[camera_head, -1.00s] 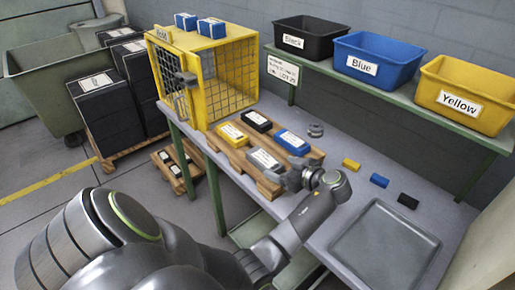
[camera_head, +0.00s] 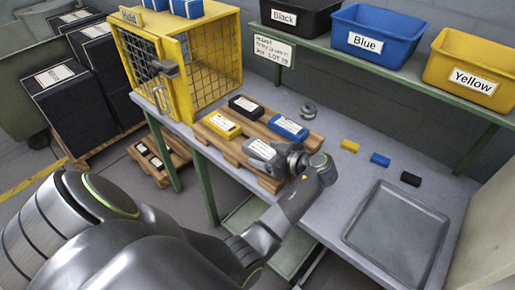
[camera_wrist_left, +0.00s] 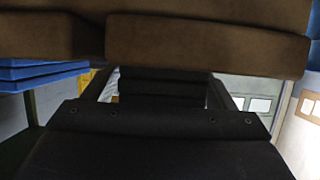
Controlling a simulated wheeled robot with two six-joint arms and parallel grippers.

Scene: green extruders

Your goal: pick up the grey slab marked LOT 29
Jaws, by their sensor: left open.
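A grey slab (camera_head: 261,149) with a white label lies on the front right of a wooden pallet board (camera_head: 235,150) on the table, in the head view. The label is too small to read. My left gripper (camera_head: 284,160) is open at the slab's right end, very close to it; I cannot tell whether it touches. Its fingers partly cover that end. In the left wrist view, brown wood-like blocks (camera_wrist_left: 205,45) fill the top above dark gripper parts; the grey slab cannot be made out there. My right gripper is not in view.
Yellow (camera_head: 222,124), black (camera_head: 246,106) and blue (camera_head: 288,128) slabs share the board. A yellow cage (camera_head: 215,60) stands behind left. A sign (camera_head: 273,50) reading LOT 29 hangs from the shelf. Small blocks (camera_head: 380,160) and a grey tray (camera_head: 398,232) lie right.

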